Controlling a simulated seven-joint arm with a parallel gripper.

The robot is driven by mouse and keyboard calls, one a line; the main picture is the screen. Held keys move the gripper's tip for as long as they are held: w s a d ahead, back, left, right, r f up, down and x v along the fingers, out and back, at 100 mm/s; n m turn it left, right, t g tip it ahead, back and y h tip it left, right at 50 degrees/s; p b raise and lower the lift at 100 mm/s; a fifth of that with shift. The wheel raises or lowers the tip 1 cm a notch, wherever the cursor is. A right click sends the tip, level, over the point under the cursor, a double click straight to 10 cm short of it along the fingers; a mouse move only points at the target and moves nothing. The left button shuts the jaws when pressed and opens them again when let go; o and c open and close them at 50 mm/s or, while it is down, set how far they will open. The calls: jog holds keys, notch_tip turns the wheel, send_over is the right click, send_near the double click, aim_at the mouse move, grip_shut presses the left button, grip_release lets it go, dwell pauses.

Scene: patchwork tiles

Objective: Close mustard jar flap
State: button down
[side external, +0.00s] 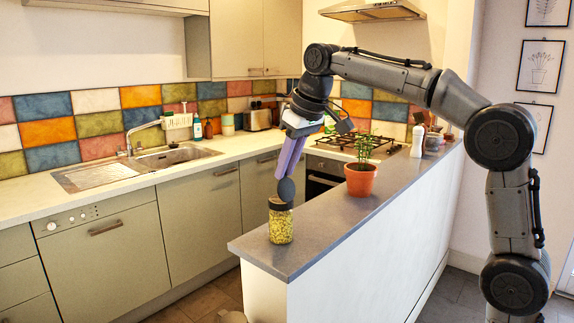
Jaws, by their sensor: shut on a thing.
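The mustard jar (281,227) stands upright near the front end of the grey counter. It is clear glass with yellow-green contents and a dark collar at its top. Its dark round flap (287,190) stands raised above the collar, so the jar is open. My gripper (286,176) comes down from above with long purple fingers. The fingertips are shut at the upper part of the flap, directly over the jar. The exact contact between the fingertips and flap is too small to see clearly.
A potted plant (360,180) stands on the grey counter (318,227) to the right of the jar. Bottles (417,140) and a stove (350,143) are farther back. The counter's front edge is close to the jar. The counter between jar and plant is clear.

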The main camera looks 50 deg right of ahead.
jog(key=shift+w+g, duration=0.3)
jog(key=shift+w, duration=0.1)
jog(key=shift+w+f+g, duration=0.25)
jog(key=shift+w+g, duration=0.35)
jog(key=shift+g, duration=0.5)
jog(key=c, duration=0.8)
grip_release()
jog(key=shift+o, duration=0.2)
jog(key=shift+s+r, duration=0.1)
jog(key=shift+s, duration=0.05)
